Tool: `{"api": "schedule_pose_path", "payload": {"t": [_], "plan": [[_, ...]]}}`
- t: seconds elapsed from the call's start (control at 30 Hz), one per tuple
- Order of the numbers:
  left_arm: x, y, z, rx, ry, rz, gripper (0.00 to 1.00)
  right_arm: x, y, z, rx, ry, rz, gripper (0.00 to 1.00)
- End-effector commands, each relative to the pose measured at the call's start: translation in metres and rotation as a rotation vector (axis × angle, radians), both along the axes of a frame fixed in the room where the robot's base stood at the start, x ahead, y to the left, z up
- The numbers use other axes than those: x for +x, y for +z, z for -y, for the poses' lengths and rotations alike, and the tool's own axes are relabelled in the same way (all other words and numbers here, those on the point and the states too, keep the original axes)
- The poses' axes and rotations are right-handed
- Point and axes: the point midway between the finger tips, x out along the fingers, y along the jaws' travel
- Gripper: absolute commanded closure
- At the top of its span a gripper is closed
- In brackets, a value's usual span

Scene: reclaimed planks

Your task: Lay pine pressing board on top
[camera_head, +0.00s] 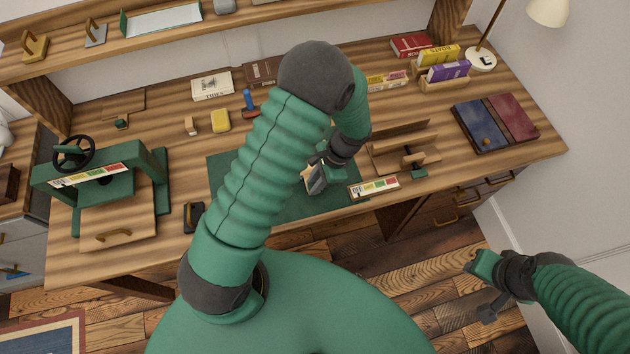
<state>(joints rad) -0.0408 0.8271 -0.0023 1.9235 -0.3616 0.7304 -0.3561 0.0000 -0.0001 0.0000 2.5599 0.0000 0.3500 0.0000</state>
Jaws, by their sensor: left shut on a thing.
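My left gripper (322,174) is over the green mat (225,180) on the desk. It is shut on a small flat piece (314,182) with a pale wood-coloured edge and a blue-grey face; I cannot tell whether this is the pine pressing board. My left arm hides part of the mat. A green press (150,170) with a black handwheel (74,153) stands at the left. A wooden board with a handle (112,225) lies at its front.
Wooden boards stand in a rack (402,142), with a labelled strip (374,188) in front. A blue-and-red folder (495,122) lies at the right. A yellow block (220,121), a blue-handled tool (249,100) and a black item (194,217) are on the desk. A shelf (75,60) runs behind.

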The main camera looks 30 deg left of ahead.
Motion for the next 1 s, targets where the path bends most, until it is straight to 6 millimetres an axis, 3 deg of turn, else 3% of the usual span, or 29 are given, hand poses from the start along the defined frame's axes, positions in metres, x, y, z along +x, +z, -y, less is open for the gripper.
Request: {"api": "schedule_pose_path", "payload": {"t": [0.33,0.37,0.53,0.87,1.0], "plan": [[0.000,-0.004,0.000,0.000,0.000,0.000,1.00,0.000,-0.002,0.000,0.000,0.000,0.000,0.65],[0.000,-0.003,0.000,0.000,0.000,0.000,0.77,0.000,-0.002,0.000,0.000,0.000,0.000,0.65],[0.000,-0.003,0.000,0.000,0.000,0.000,0.55,0.000,-0.002,0.000,0.000,0.000,0.000,0.65],[0.001,-0.001,0.001,0.000,0.000,0.000,0.55,0.000,-0.002,0.000,0.000,0.000,0.000,0.65],[0.008,0.018,0.005,0.000,0.000,0.004,0.55,0.000,-0.002,0.000,0.000,0.000,0.000,0.65]]}}
